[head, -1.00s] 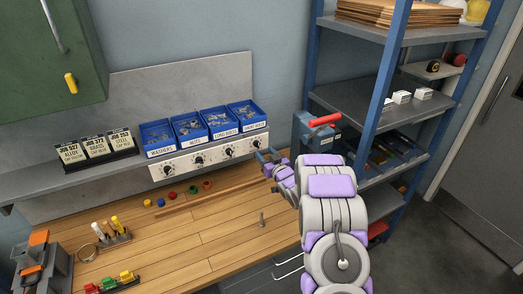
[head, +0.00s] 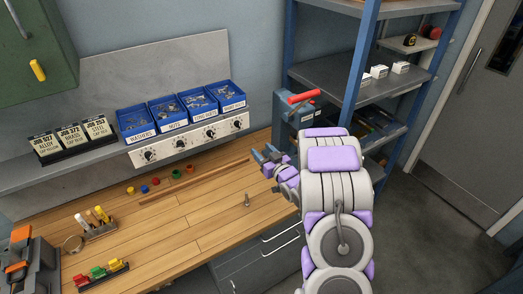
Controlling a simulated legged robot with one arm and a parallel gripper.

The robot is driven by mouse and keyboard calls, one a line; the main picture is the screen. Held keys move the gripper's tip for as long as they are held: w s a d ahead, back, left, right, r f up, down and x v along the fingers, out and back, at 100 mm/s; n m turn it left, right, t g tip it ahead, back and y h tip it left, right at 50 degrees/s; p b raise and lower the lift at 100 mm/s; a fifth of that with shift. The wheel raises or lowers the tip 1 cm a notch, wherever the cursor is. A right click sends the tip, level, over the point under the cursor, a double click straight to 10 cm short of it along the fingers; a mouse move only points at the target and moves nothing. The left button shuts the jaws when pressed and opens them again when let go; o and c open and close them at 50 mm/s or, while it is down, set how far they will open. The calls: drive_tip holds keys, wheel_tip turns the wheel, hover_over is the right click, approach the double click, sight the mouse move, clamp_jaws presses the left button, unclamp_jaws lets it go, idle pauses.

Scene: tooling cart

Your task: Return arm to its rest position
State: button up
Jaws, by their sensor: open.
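My gripper (head: 267,155) is at the end of my grey and lilac arm, in the right half of the head view. It is open, and I see nothing between its fingers. It hovers over the right end of the wooden bench (head: 205,235), in front of the blue vise. My arm reaches up from the bottom right of the picture and hides part of the bench's right end and of the shelf behind.
A vise (head: 298,115) with a red handle stands close behind my gripper. Blue bins (head: 179,108) sit above a knob panel (head: 190,140). A small metal peg (head: 247,200) stands on the bench. A shelving rack (head: 360,75) is at right; open floor (head: 445,240) lies beyond.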

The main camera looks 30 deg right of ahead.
drive_tip(key=shift+w, duration=0.1)
idle(0.3)
drive_tip(key=s+a+r+g+b, duration=0.1)
drive_tip(key=s+a+g, duration=0.5)
drive_tip(key=s, duration=0.9)
drive_tip(key=s+a+r+g+b, duration=0.2)
drive_tip(key=s+a+g, duration=0.5)
drive_tip(key=s, duration=0.8)
drive_tip(key=s+a+r+g+b, duration=0.2)
drive_tip(key=s+a+g, duration=0.4)
drive_tip(key=s+a, duration=0.5)
drive_tip(key=s+b, duration=0.1)
drive_tip(key=s, duration=0.3)
drive_tip(key=shift+s+r+g+h, duration=0.15)
drive_tip(key=shift+s+g+h, duration=0.15)
drive_tip(key=shift+s+g, duration=0.1)
